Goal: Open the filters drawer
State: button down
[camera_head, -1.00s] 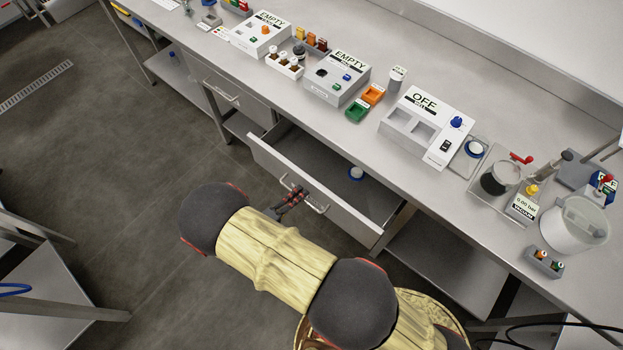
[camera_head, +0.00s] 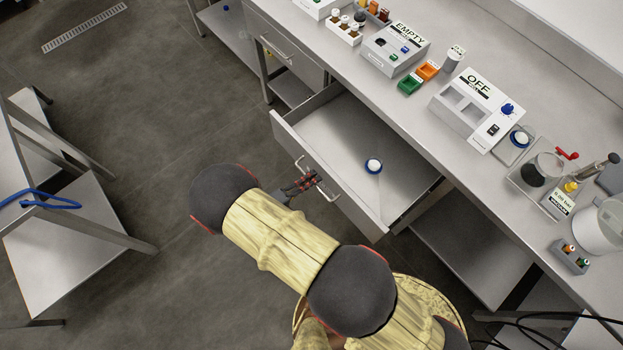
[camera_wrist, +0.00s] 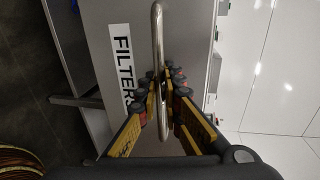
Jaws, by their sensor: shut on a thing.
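The filters drawer (camera_head: 350,205) is pulled well out from under the bench in the head view. In the wrist view the drawer front (camera_wrist: 190,30) carries a label reading FILTERS (camera_wrist: 122,70). Its metal bar handle (camera_wrist: 158,45) runs upright in that picture. My gripper (camera_wrist: 167,88) is shut on the handle, with a finger on each side of the bar. In the head view my gripper (camera_head: 313,179) is at the handle on the drawer's front face.
The bench top (camera_head: 430,130) above holds several devices, including a box marked EMPTY (camera_head: 395,48) and one marked OFF (camera_head: 475,108). A shut drawer (camera_head: 285,52) is further left. A metal table (camera_head: 60,240) stands at the left. Grey floor between is clear.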

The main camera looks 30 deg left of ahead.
jog(key=shift+d+f, duration=0.1)
jog(key=c, duration=2.1)
grip_release()
jog(key=shift+o, duration=0.3)
